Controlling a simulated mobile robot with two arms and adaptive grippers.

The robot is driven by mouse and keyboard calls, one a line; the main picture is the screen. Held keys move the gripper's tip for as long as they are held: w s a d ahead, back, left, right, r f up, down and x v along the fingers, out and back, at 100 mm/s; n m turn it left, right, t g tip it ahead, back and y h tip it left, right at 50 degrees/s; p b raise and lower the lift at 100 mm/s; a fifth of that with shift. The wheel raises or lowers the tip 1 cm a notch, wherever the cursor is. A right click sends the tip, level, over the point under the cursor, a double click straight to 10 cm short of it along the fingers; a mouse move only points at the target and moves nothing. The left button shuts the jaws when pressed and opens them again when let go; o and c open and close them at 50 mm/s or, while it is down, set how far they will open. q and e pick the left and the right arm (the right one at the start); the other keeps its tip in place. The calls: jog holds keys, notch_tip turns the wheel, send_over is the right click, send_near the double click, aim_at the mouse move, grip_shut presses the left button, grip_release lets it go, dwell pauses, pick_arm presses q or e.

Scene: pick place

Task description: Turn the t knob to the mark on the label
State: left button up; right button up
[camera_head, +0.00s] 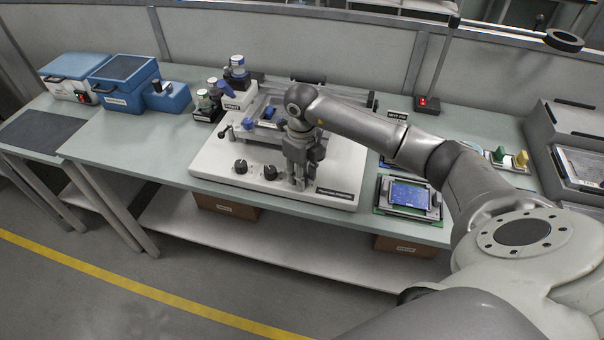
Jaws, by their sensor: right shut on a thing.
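A white panel (213,172) lies on the bench in front of me, with a small black label strip (334,193) near its front right edge. Two black knobs show on its front part: a left knob (240,166) and a right knob (270,172). My right gripper (299,185) points down over the front of the panel, right of these knobs. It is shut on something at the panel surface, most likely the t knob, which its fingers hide. The mark is too small to make out. My left gripper is not in view.
Behind the knobs a grey fixture with a blue part (268,115) stands on the panel. Blue cases (124,84) and several bottles stand to the left. A blue-screened device (409,194) lies to the right. A lamp (428,104) stands behind. The bench's front left is clear.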

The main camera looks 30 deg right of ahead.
jog(key=m, duration=0.7)
jog(key=shift+r+b, duration=0.1)
jog(key=shift+b, duration=0.25)
dwell(0.4)
jog(key=o, duration=0.7)
jog(key=shift+o, duration=0.2)
notch_tip(320, 180, up, 12)
